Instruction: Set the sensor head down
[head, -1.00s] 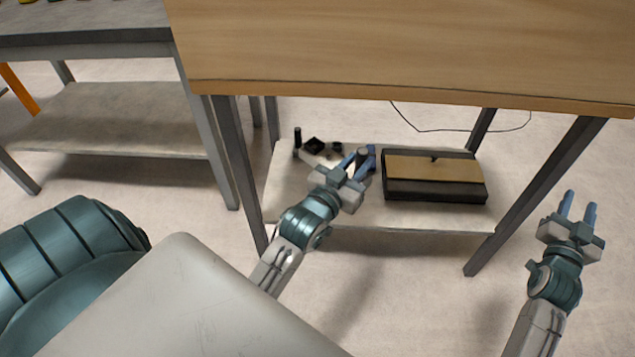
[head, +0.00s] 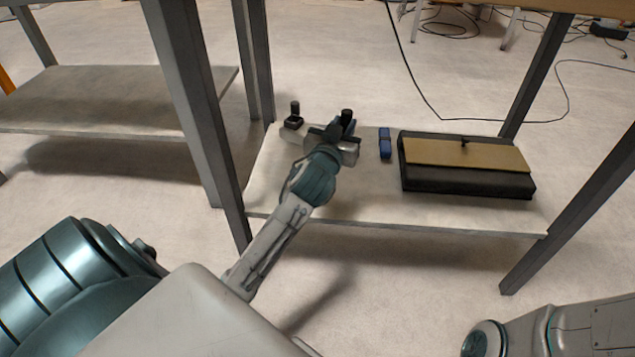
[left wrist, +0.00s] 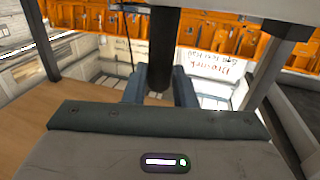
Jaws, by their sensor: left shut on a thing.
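My left gripper (head: 343,126) is shut on a dark upright cylinder (head: 347,115), which I take to be the sensor head. In the left wrist view the cylinder (left wrist: 163,50) stands between the two blue-grey fingers (left wrist: 160,88); its lower end is hidden. In the head view the gripper is over the back left part of the low shelf (head: 370,205). I cannot tell whether the cylinder touches anything beneath it. My right gripper is out of view.
A small black part with an upright post (head: 293,118) is left of the gripper. A small blue object (head: 385,143) lies to its right. A black box with a tan top (head: 465,185) fills the shelf's right side. Dark table legs (head: 197,100) flank the shelf.

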